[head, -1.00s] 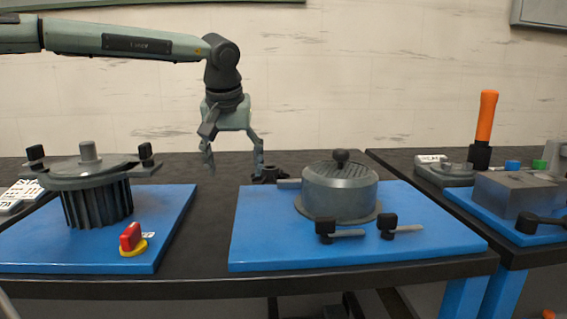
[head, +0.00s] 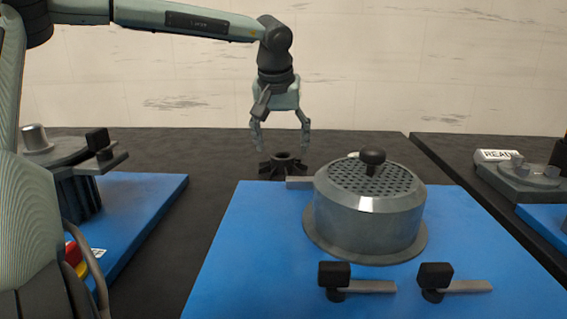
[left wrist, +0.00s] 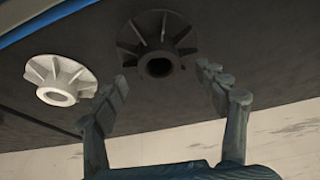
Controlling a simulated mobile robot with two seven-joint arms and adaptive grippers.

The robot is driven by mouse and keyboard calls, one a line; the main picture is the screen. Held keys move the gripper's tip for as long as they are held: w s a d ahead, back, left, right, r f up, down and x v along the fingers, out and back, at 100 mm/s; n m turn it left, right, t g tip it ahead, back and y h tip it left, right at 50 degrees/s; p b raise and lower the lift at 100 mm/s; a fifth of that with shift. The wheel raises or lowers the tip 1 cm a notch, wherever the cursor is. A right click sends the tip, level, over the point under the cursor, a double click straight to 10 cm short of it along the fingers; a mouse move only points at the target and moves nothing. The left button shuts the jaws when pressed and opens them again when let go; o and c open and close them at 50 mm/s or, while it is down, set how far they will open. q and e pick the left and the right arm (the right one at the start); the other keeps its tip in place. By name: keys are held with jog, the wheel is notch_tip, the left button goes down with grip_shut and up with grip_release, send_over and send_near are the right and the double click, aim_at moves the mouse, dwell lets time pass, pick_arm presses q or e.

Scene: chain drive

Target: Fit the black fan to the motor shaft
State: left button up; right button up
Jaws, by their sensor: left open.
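The black fan (head: 283,165) lies on the dark table behind the right blue board. It also shows in the left wrist view (left wrist: 130,38), hub with a round bore facing the camera. My left gripper (head: 281,143) is open, pointing down above the black fan, fingers to either side of its hub in the picture and apparently not touching it. My right gripper is not seen.
A white fan (left wrist: 58,80) lies beside the black one. A round perforated grey cover (head: 368,210) with a black knob stands on the right blue board (head: 250,270), behind two black-handled clamps (head: 335,275) (head: 437,275).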

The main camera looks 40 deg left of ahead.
aim_at(283, 155)
pick_arm(q)
jog(key=x, duration=0.4)
jog(key=shift+d, duration=0.1)
jog(key=c, duration=1.4)
